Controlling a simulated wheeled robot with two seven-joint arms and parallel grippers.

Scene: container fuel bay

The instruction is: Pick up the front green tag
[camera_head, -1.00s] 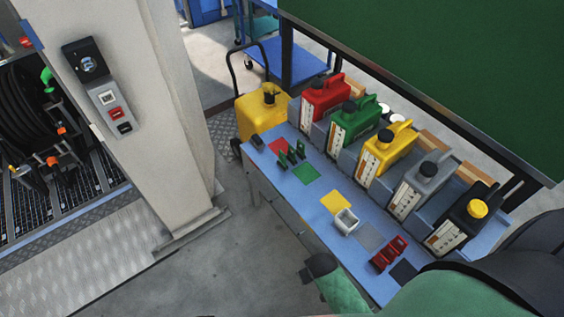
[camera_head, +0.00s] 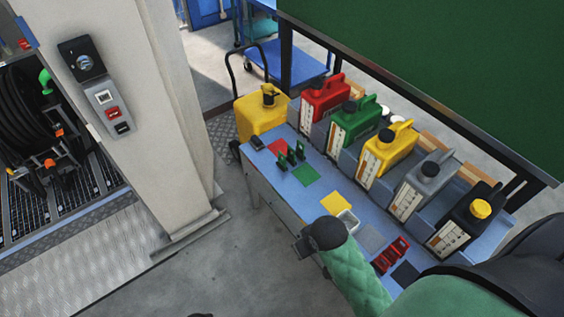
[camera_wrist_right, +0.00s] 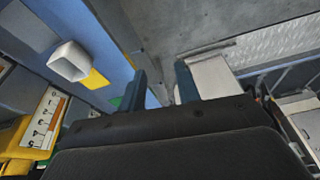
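Several small green tags stand upright on the blue bench (camera_head: 262,182), close together beside a flat green square (camera_head: 306,174). The front green tag (camera_head: 282,162) is the one nearest the bench's front edge. My right gripper (camera_head: 301,243) is over the bench's front edge, apart from the tags and to their lower right in the head view. In the right wrist view its two fingers (camera_wrist_right: 162,85) are apart with nothing between them. A bit of green (camera_wrist_right: 115,102) shows left of the fingers there, too small to identify. My left gripper is not recognisable in either view.
A white open box (camera_head: 347,221) and red tags (camera_head: 390,255) are further right on the bench. Several jerrycans, including a green one (camera_head: 355,125), line its back. A yellow can (camera_head: 262,115) stands beyond the far end. A pillar (camera_head: 165,130) rises at left.

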